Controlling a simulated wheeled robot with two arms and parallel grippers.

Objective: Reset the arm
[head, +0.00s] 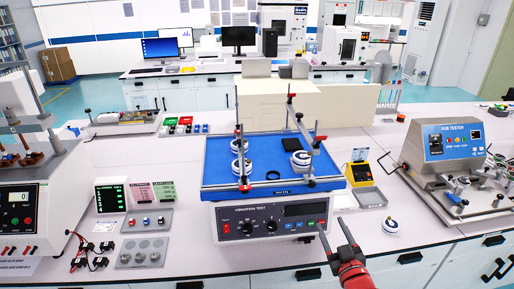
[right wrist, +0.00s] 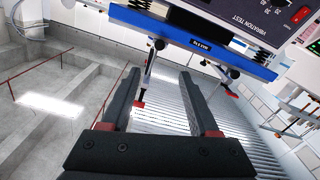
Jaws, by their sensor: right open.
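My right gripper (head: 336,236) is at the lower right of the vibration tester in the head view, in front of the bench edge. It is open and empty, its two dark fingers apart. In the right wrist view, the gripper (right wrist: 165,100) has nothing between its fingers. My left gripper is not in view. The vibration tester (head: 270,222) has a blue platform (head: 215,179) with several white and black round parts and upright clamp posts on it. In the right wrist view the tester's blue edge (right wrist: 190,40) shows tilted beyond the fingers.
A white round part (head: 391,226) stands on the bench right of my right gripper. A yellow-and-black device (head: 359,172) sits beside the tester. The rub tester (head: 455,142) is at the right. A grey tray (head: 143,252) and a green display (head: 112,196) are at the left.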

